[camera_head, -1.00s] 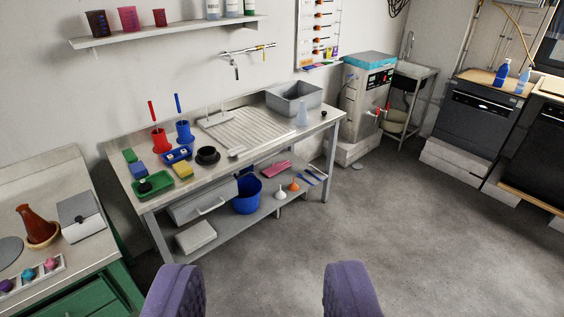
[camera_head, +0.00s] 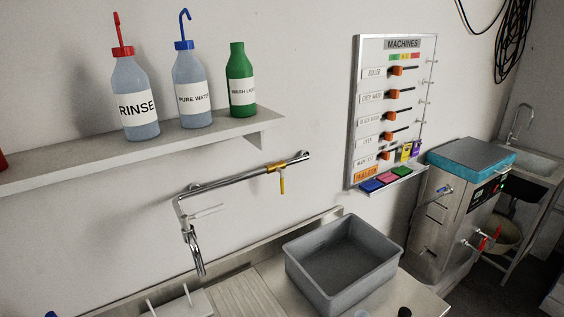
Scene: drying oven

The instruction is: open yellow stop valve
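The yellow stop valve (camera_head: 282,184) sits on a chrome wall pipe (camera_head: 230,179) above the bench. Its yellow handle hangs straight down, across the line of the pipe. The valve body on the pipe is brass-yellow. At the left end of the pipe a chrome tap with a spout (camera_head: 194,250) points down, with a pale lever beside it. My gripper is not in the present view, so its distance to the valve cannot be seen.
A shelf (camera_head: 150,152) with a RINSE bottle (camera_head: 134,100), a PURE WATER bottle (camera_head: 192,88) and a green bottle (camera_head: 241,82) juts out above the pipe. A grey basin (camera_head: 340,262) stands below. A machines board (camera_head: 385,160) hangs right, near a steel boiler (camera_head: 455,215).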

